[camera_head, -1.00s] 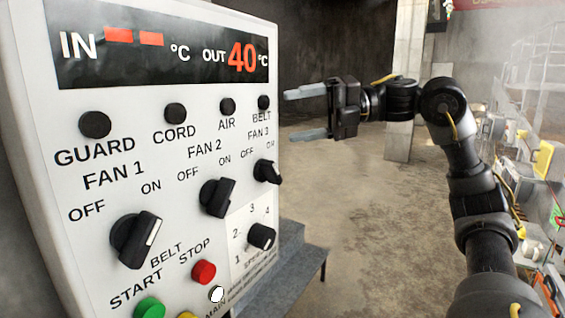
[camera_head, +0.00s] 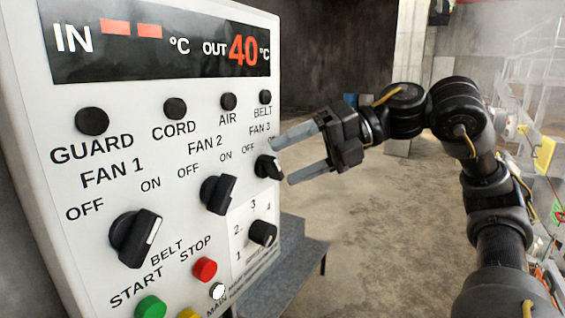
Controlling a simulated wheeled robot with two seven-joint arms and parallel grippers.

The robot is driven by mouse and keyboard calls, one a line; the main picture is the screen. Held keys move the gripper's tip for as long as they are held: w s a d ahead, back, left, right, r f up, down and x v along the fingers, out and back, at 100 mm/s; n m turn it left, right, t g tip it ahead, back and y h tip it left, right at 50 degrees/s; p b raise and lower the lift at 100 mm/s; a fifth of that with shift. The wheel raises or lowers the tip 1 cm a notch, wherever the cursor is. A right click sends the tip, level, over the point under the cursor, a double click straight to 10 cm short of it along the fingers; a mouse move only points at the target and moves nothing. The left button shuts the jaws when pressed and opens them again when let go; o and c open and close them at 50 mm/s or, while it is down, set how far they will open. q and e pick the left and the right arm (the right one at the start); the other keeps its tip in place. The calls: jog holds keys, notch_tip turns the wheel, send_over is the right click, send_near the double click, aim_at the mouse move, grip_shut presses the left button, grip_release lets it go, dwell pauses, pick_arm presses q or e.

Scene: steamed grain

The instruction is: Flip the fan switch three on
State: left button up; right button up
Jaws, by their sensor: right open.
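The fan 3 switch (camera_head: 268,167) is a black rotary knob near the right edge of the white control panel (camera_head: 185,130), under the "FAN 3" label. Its OFF label shows at its upper left; the ON label is not readable here, near my gripper's finger. My right gripper (camera_head: 283,160) is open, with its two grey fingers pointing left toward the knob. One fingertip appears above the knob and the other below it at its right. I cannot tell whether they touch it. My left gripper is not in view.
The fan 2 knob (camera_head: 218,194) and fan 1 knob (camera_head: 136,238) are to the left. A speed dial (camera_head: 262,233) sits below, with a red stop button (camera_head: 205,269) and green start button (camera_head: 151,307). A grey metal ledge (camera_head: 290,262) juts out beside the panel. The floor beyond is clear.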

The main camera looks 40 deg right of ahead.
aim_at(282, 172)
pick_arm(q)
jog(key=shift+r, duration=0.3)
pick_arm(e)
jog(key=shift+x, duration=1.2)
